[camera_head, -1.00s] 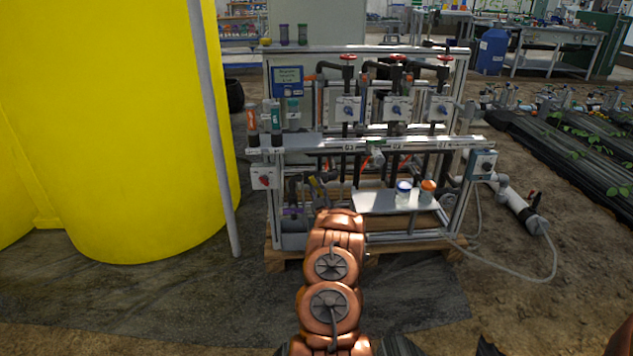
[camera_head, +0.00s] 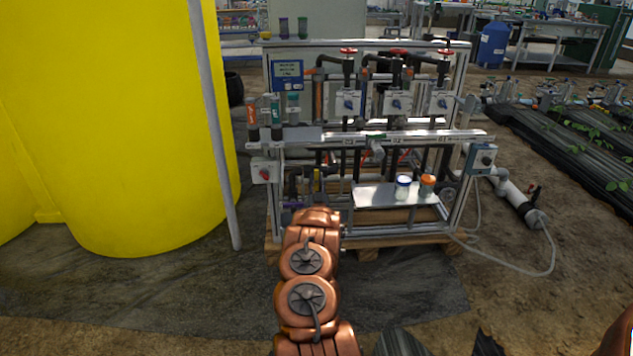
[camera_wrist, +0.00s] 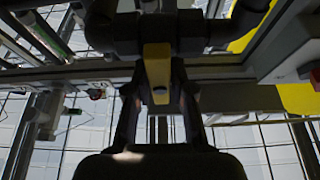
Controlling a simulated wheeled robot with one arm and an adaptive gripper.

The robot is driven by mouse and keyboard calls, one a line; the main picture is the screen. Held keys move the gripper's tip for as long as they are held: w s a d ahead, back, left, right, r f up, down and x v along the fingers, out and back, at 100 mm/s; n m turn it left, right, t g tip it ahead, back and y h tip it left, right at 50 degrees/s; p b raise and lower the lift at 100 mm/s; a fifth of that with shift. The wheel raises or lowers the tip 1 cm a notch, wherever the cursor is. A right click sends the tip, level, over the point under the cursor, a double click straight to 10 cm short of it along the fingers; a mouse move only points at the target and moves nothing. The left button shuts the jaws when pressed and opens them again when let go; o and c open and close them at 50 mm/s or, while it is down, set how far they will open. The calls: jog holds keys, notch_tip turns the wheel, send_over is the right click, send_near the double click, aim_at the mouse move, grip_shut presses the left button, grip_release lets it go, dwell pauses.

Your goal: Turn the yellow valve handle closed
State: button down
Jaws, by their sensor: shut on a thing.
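The yellow valve handle (camera_wrist: 157,72) hangs below a dark pipe fitting (camera_wrist: 150,32) in the wrist view. My gripper (camera_wrist: 158,88) has one dark finger on each side of the handle and is shut on it. The fingers hide part of the handle's sides, and its lower end lies between them. In the head view my copper-coloured arm reaches to the lower left of the skid (camera_head: 390,135). My gripper is hidden behind the arm there.
A grey box with a red knob (camera_head: 265,173) is left of my arm. A shelf (camera_head: 375,197) with two capped jars (camera_head: 402,187) is right of it. A large yellow tank (camera_head: 130,130) and a grey pole (camera_head: 212,120) stand left. Pipes crowd above the gripper.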

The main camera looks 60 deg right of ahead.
jog(key=c, duration=1.1)
grip_release()
jog(key=shift+v, duration=6)
